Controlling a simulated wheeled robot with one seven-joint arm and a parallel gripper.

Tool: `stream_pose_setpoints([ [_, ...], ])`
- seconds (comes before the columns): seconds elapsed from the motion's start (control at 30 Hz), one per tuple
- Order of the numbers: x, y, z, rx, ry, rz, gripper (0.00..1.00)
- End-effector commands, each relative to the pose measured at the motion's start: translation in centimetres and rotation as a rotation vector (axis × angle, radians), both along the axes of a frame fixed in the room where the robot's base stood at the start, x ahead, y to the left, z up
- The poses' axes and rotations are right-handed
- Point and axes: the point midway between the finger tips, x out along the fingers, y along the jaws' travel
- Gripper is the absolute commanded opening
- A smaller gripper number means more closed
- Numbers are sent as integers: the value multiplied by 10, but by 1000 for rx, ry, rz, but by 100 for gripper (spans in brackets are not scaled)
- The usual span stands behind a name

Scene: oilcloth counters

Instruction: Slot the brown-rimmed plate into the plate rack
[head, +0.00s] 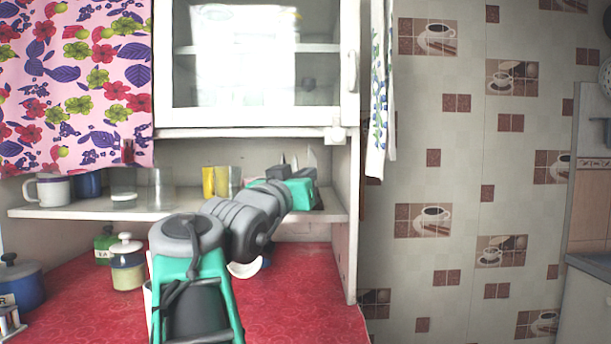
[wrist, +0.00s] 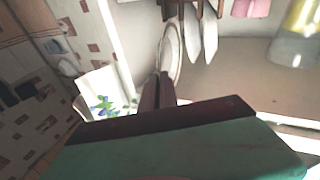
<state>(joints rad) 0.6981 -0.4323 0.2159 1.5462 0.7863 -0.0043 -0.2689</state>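The brown-rimmed plate (wrist: 172,50) stands nearly edge-on in the wrist view, with its near edge between the fingers of my gripper (wrist: 159,90). The fingers are close together and look shut on its rim. The plate is upright beside the brown wooden slats of the plate rack (wrist: 200,8), where white plates or plate-like pieces (wrist: 210,35) stand. I cannot tell whether the held plate is inside a slot. In the head view my gripper (head: 300,188) reaches to the right end of the shelf, and its body hides the held plate and most of the rack.
The white shelf (head: 90,211) carries a mug (head: 48,189), glasses and a yellow cup (head: 208,181). A cabinet (head: 247,60) hangs above. The side panel (head: 345,220) and a hanging towel (head: 379,90) are close on the right. Jars (head: 127,265) and a white dish (head: 246,269) are on the red counter (head: 300,300).

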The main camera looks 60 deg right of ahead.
Motion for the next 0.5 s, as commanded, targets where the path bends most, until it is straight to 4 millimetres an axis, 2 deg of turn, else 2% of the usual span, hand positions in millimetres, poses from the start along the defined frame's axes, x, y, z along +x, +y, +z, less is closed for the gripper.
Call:
stream_pose_setpoints([
  [0.5,19,-38,-1,-1,0,-1,0],
])
